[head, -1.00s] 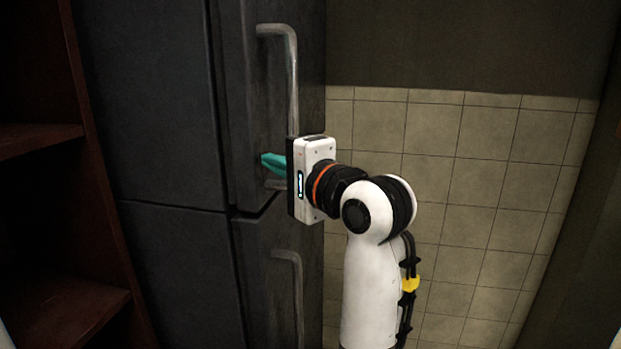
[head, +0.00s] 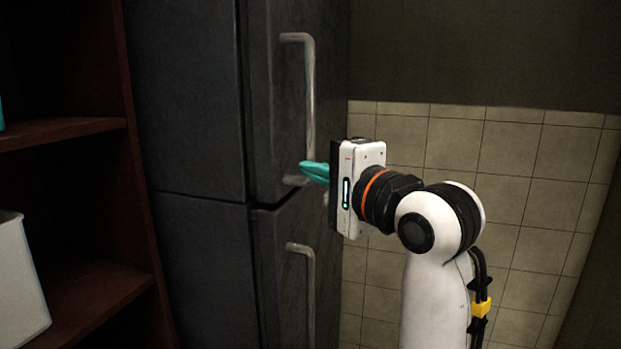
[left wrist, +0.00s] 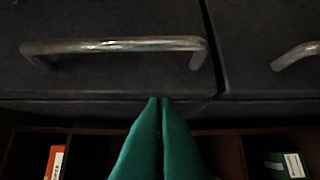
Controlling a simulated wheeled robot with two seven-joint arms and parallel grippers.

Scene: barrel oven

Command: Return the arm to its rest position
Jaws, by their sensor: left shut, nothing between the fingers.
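My left gripper (head: 303,170) has teal fingers and a white body. Its fingers are shut with nothing between them. In the head view the fingertips appear beside the lower end of the upper fridge door's handle (head: 311,95); I cannot tell whether they touch it. In the left wrist view the closed fingers (left wrist: 160,102) point up the middle, and the metal handle (left wrist: 120,45) crosses above them, apart from the tips. The dark fridge (head: 190,100) has its doors closed as far as I can see. My right gripper is not in view.
A brown wooden shelf (head: 80,130) stands left of the fridge, with a white container (head: 18,285) on it. A second handle (head: 311,290) is on the lower fridge door. A tiled wall (head: 520,190) stands behind my arm. The space right of the fridge looks open.

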